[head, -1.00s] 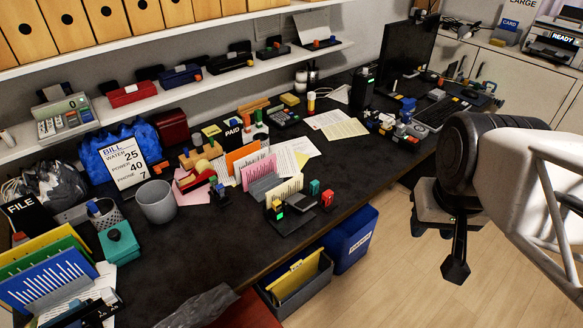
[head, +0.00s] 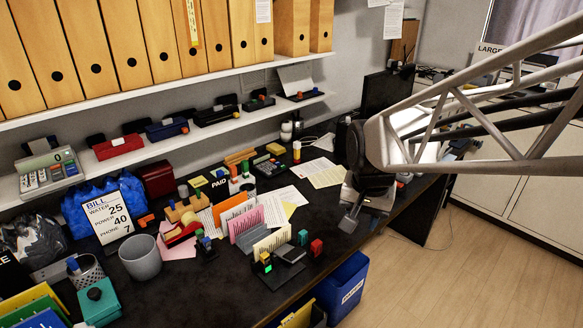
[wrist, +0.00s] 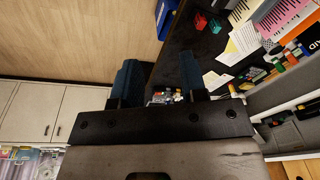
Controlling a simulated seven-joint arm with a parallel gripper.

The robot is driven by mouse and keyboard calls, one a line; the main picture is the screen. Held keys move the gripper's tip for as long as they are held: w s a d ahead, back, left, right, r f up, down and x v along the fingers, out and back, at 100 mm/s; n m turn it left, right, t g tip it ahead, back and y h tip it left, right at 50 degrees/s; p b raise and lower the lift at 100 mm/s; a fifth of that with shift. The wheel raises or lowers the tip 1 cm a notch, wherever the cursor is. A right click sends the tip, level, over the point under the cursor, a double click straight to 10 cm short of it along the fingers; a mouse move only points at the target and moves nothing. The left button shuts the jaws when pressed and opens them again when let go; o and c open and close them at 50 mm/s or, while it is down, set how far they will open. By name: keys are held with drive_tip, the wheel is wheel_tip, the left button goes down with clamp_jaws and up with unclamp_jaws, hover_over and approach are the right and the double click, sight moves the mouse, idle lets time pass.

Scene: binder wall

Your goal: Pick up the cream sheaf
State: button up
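The cream sheaf (head: 272,240) stands upright in a sorter on the dark desk in the head view, in front of a pink sheaf (head: 246,222) and an orange sheaf (head: 235,208). My gripper (head: 351,218) hangs over the desk's front edge, to the right of the cream sheaf and apart from it. In the wrist view my gripper (wrist: 160,78) has two blue-grey fingers spread apart with nothing between them. The pink sheaf (wrist: 285,14) shows at the top right there; I cannot clearly pick out the cream sheaf in that view.
Loose sheets (head: 324,172) lie behind. A shelf (head: 235,120) overhangs the desk. A blue bin (head: 345,286) stands below.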

drive_tip(key=w+a+f+m, duration=0.3)
drive_tip(key=w+a+f, duration=0.55)
drive_tip(key=w, duration=0.25)
drive_tip(key=m+g, duration=0.2)
drive_tip(key=m, duration=0.1)
hover_over(272, 235)
wheel_tip(272, 235, down, 12)
drive_tip(key=shift+w+f, duration=0.1)
drive_tip(key=shift+f, duration=1.25)
drive_tip(key=shift+f, duration=0.1)
drive_tip(key=shift+f, duration=2.5)
drive_tip(key=shift+f, duration=0.25)
clamp_jaws()
